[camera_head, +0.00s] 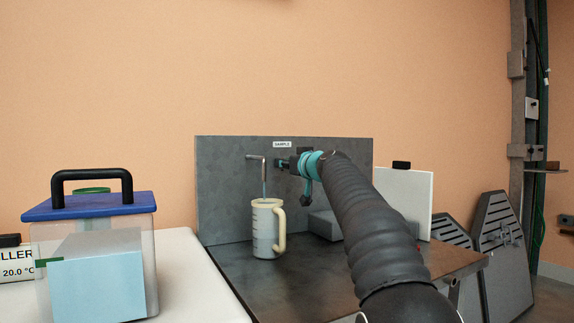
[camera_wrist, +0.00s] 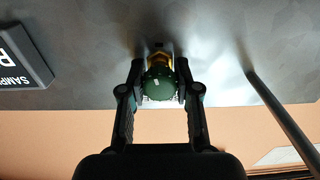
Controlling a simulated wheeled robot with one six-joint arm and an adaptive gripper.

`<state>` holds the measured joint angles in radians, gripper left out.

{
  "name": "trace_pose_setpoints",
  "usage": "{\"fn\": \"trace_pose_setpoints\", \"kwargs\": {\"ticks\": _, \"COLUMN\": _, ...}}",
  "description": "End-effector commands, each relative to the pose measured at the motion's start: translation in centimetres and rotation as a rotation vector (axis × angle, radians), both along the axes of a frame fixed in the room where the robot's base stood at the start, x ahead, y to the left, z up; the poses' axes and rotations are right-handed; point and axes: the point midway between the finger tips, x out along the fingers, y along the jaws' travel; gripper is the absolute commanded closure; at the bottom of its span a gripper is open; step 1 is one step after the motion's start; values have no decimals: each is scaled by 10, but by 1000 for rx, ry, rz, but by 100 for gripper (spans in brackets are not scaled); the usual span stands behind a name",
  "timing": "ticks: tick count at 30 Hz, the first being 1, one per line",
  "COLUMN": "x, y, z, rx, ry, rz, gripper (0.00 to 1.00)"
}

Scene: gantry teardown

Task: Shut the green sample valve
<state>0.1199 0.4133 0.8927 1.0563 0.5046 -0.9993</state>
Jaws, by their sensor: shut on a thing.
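The green sample valve (camera_wrist: 159,86) has a round dark green knob on a brass stem, on the grey panel. My gripper (camera_wrist: 158,80) is shut on the knob, one finger on each side. In the head view my gripper (camera_head: 291,163) reaches the panel under the SAMPLE label (camera_head: 282,144) and hides the valve. Left of it a bent metal spout (camera_head: 256,157) points over a cream measuring jug (camera_head: 265,228) with a handle. A thin grey vertical line runs from the spout into the jug; I cannot tell whether it is tube or liquid.
The jug stands on a dark bench (camera_head: 300,280). A blue-lidded clear box (camera_head: 90,207) is on the white counter (camera_head: 185,270) at the left. A grey block (camera_head: 324,225) and a white board (camera_head: 408,195) are behind my arm. Dark panels (camera_head: 501,245) lean at the right.

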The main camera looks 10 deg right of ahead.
Motion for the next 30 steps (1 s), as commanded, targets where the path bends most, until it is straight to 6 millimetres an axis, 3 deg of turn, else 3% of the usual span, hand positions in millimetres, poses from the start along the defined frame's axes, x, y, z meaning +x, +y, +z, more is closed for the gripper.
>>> {"fn": "trace_pose_setpoints", "kwargs": {"ticks": 9, "x": 0, "y": -1, "z": 1, "rx": 212, "ry": 67, "rz": 0, "gripper": 100}}
{"fn": "trace_pose_setpoints", "kwargs": {"ticks": 20, "x": 0, "y": -1, "z": 1, "rx": 232, "ry": 73, "rz": -1, "gripper": 100}}
{"fn": "trace_pose_setpoints", "kwargs": {"ticks": 21, "x": 0, "y": -1, "z": 1, "rx": 232, "ry": 73, "rz": -1, "gripper": 61}}
{"fn": "trace_pose_setpoints", "kwargs": {"ticks": 23, "x": 0, "y": -1, "z": 1, "rx": 231, "ry": 73, "rz": -1, "gripper": 46}}
{"fn": "trace_pose_setpoints", "kwargs": {"ticks": 24, "x": 0, "y": -1, "z": 1, "rx": 231, "ry": 73, "rz": -1, "gripper": 43}}
{"fn": "trace_pose_setpoints", "kwargs": {"ticks": 30, "x": 0, "y": -1, "z": 1, "rx": 229, "ry": 74, "rz": 0, "gripper": 43}}
